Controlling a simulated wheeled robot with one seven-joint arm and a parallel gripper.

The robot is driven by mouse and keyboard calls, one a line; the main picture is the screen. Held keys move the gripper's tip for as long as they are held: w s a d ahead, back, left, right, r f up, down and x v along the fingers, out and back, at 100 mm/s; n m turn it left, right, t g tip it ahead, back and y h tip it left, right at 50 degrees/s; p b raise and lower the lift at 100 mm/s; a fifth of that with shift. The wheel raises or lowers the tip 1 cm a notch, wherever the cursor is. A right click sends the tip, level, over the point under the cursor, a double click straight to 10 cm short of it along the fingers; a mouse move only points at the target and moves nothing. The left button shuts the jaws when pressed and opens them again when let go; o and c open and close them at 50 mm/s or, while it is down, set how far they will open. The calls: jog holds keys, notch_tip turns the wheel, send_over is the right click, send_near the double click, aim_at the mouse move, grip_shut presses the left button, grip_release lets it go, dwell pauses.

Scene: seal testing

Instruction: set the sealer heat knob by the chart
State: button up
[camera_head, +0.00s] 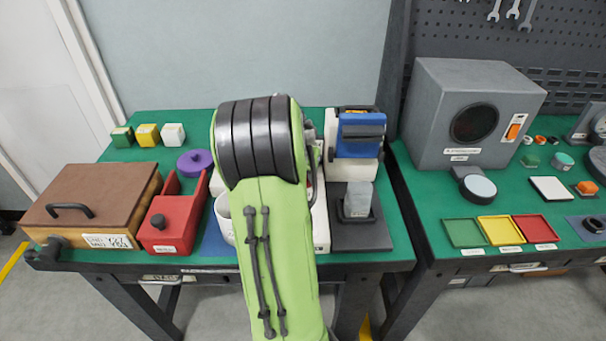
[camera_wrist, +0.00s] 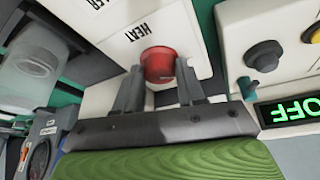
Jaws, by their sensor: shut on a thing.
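In the wrist view, a red knob (camera_wrist: 158,65) sits on a white panel (camera_wrist: 190,30) beside the printed word HEAT. My gripper (camera_wrist: 158,80) has one finger on each side of the red knob and is shut on it. In the head view, my green arm covers most of the sealer, and the gripper and knob are hidden behind it. Part of a white body (camera_head: 321,225) shows just right of my arm. The knob's setting cannot be read, and I cannot make out a chart.
A lit OFF display (camera_wrist: 290,112) and a dark knob (camera_wrist: 264,55) are close by on the right in the wrist view. In the head view, a blue and white device (camera_head: 357,135), a clear container on a dark stand (camera_head: 375,235), and a red box (camera_head: 170,222) flank my arm.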

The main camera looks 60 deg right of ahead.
jog(key=o, duration=1.1)
jog(key=shift+c, duration=0.2)
jog(key=shift+r, duration=0.1)
jog(key=p+v, duration=0.5)
jog(key=v, duration=1)
jog(key=shift+r, duration=0.25)
